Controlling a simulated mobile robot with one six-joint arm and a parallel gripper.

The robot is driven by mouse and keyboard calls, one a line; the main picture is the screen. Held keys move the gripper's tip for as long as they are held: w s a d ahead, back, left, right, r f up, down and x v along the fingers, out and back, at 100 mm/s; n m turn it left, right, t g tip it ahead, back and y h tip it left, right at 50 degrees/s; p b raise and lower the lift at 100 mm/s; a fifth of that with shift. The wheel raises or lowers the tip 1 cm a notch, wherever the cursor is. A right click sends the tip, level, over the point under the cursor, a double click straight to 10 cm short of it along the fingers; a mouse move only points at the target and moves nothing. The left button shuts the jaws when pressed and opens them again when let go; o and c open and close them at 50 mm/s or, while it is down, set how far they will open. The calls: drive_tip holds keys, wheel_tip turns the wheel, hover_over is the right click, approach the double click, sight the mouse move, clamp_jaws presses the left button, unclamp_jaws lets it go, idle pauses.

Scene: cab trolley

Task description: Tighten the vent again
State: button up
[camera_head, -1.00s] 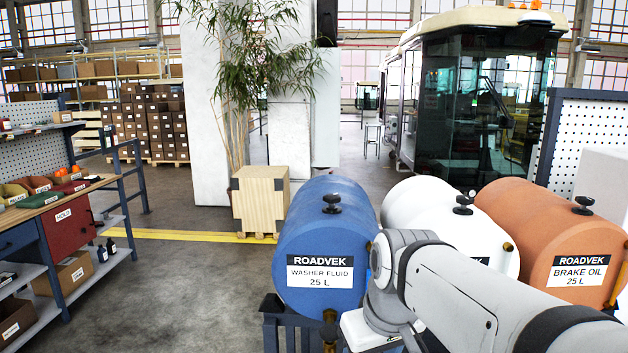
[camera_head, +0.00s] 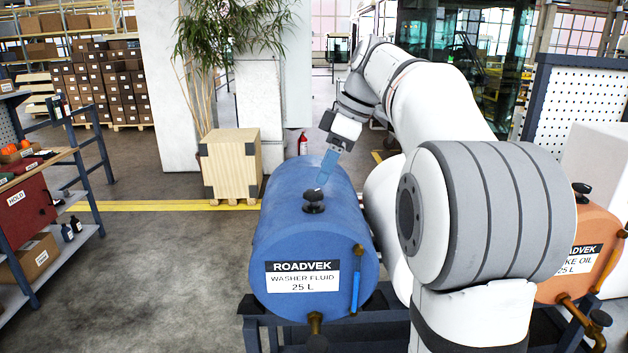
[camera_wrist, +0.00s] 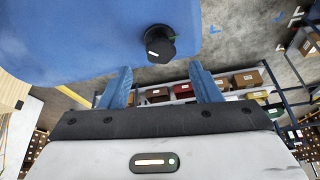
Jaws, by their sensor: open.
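The blue washer fluid drum (camera_head: 290,245) lies on its side on a dark stand in the head view. Its black vent knob (camera_head: 313,203) sits on top and also shows in the wrist view (camera_wrist: 160,46), with a small white mark on it. Whether the vent is loose cannot be told. My gripper (camera_head: 322,182) is just above the vent, angled down towards it. In the wrist view my two blue fingers (camera_wrist: 161,70) are apart and empty, and the knob is just beyond the tips, roughly midway between them.
A white drum (camera_head: 381,195), mostly hidden by my arm, stands beside the blue one. The orange brake oil drum (camera_head: 590,225) with its own black knob is at right. A wooden crate (camera_head: 230,165) stands behind left.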

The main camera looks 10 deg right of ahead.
sight(315, 192)
drive_tip(key=shift+p+x, duration=0.3)
drive_tip(key=shift+x, duration=2.15)
drive_tip(key=c, duration=1)
